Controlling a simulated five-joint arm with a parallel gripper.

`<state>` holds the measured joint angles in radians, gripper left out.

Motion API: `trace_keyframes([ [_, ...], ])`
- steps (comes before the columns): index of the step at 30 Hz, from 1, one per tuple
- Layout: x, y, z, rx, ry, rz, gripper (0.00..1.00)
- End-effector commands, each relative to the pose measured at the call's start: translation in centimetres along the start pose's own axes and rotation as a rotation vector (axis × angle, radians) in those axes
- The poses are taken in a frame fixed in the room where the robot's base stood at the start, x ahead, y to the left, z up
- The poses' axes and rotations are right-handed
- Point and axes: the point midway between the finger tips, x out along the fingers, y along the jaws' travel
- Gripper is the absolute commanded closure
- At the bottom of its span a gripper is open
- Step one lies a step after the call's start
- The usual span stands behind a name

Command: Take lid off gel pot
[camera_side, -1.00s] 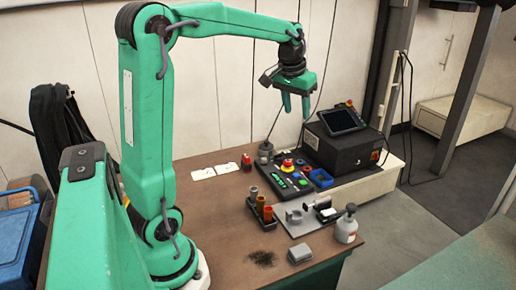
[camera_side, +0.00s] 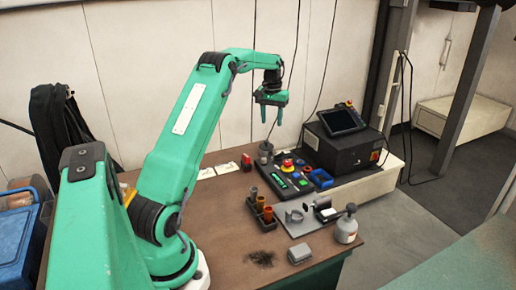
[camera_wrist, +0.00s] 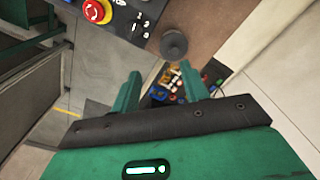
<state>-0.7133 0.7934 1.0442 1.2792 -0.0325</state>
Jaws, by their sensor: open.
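The gel pot appears to be the small dark grey round pot (camera_side: 265,150) at the back of the table, left of the black control box. In the wrist view, it seems to be the round grey piece (camera_wrist: 173,43) with a small raised centre, seen from above. Its lid appears to be on; the seam is too small to make out. My gripper (camera_side: 271,120) hangs above the pot, fingers down, open and empty. In the wrist view, my gripper (camera_wrist: 160,70) has its fingers apart, with the pot beyond the tips and not touched.
A tool tray (camera_side: 290,182) with a red button and a blue bin (camera_side: 320,178) lie right of the pot. The black control box (camera_side: 345,150) stands behind. A red item (camera_side: 246,162) and white cards (camera_side: 222,168) lie left.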

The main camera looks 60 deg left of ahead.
Motion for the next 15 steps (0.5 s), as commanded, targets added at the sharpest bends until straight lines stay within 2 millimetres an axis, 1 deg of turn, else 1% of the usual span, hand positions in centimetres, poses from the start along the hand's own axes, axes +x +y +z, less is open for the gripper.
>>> trace_keyframes([
  [1, 0.9, -0.8, -0.4, -0.013, -0.009, -0.001, 0.55],
  [3, 1.6, -1.5, -0.8, -0.026, -0.016, -0.001, 0.55],
  [6, 2.2, -2.1, -1.1, -0.037, -0.023, -0.001, 0.55],
  [15, 2.8, -2.3, -1.1, -0.04, -0.027, -0.001, 0.55],
])
